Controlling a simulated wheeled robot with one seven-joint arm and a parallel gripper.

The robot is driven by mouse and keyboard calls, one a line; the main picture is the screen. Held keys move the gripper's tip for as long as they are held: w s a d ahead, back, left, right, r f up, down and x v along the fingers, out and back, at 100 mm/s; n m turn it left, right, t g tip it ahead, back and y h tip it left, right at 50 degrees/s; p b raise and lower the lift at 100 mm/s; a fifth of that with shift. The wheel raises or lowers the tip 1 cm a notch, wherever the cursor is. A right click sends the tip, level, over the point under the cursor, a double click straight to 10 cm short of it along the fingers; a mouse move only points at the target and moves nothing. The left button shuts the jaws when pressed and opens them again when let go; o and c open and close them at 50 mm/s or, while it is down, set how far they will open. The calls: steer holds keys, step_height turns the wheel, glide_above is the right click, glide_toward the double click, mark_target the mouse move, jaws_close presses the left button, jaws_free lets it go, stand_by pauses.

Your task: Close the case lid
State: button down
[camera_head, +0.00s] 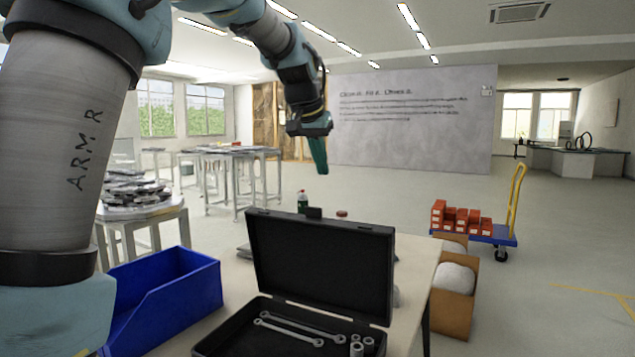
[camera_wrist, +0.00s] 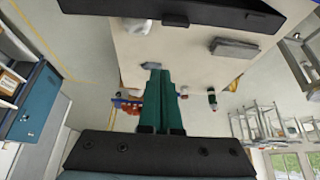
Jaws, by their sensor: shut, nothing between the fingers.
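A black case stands open on the table, its lid (camera_head: 322,262) upright at the back of its base (camera_head: 225,343). Wrenches (camera_head: 290,327) and several sockets (camera_head: 361,346) lie in the base, which the frame's bottom edge cuts off. My gripper (camera_head: 323,172) hangs in the air above and behind the lid in the head view, apart from it. In the wrist view my gripper (camera_wrist: 161,72) shows as two green fingers together, empty. A dark edge, likely the case (camera_wrist: 185,14), crosses the top of the wrist view.
A green bottle (camera_head: 302,201) and a small red-topped item (camera_head: 342,214) stand behind the lid. Cardboard boxes (camera_head: 452,312) and a blue trolley (camera_head: 492,236) are at right.

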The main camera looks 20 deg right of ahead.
mark_target(321, 214)
steer(key=f+p, duration=0.1)
steer(key=f, duration=0.1)
steer(key=f+p, duration=0.1)
steer(key=f, duration=0.2)
steer(key=w+d+f+p, duration=0.1)
steer(key=f, duration=0.2)
steer(key=shift+s+a+f, duration=0.3)
steer(key=shift+s+a, duration=0.05)
steer(key=shift+a, duration=0.1)
steer(key=shift+f, duration=0.1)
